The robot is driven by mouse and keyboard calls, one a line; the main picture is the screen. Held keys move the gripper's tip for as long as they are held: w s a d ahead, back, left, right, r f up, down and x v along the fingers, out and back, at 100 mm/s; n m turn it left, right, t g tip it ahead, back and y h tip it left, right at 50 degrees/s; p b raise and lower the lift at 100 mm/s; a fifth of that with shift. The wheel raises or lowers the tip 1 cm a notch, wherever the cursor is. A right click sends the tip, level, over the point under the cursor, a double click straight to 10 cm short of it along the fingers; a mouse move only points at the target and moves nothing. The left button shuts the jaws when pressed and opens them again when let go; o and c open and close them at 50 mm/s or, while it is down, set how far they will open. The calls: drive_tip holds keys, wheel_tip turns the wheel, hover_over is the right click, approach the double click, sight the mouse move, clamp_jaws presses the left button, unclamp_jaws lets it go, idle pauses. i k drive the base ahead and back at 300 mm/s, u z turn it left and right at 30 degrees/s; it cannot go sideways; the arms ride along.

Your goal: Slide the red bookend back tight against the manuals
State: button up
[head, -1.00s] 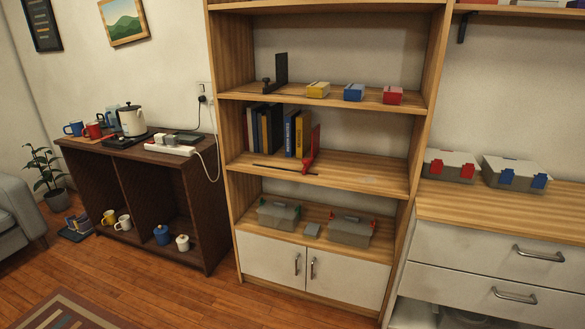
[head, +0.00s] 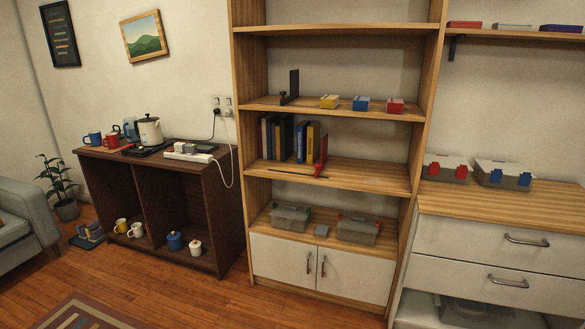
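The red bookend (head: 321,157) stands upright on the middle shelf (head: 375,176) of the bookcase, at the right end of a row of books. The manuals, one blue (head: 301,142) and one yellow (head: 312,143), stand just left of it. At this distance I cannot tell whether the bookend touches the yellow manual. Darker books (head: 275,137) stand further left in the same row. A thin dark rod (head: 287,172) lies along the front of the shelf, before the books. My gripper is not in view.
A black bookend (head: 293,86) and yellow, blue and red boxes (head: 362,104) sit on the shelf above. Lidded grey bins (head: 358,229) are on the shelf below. The middle shelf is largely clear right of the red bookend. Open wooden floor (head: 215,290) lies in front.

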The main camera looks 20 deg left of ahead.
sight(324, 144)
drive_tip(key=u, duration=0.05)
drive_tip(key=i, duration=1)
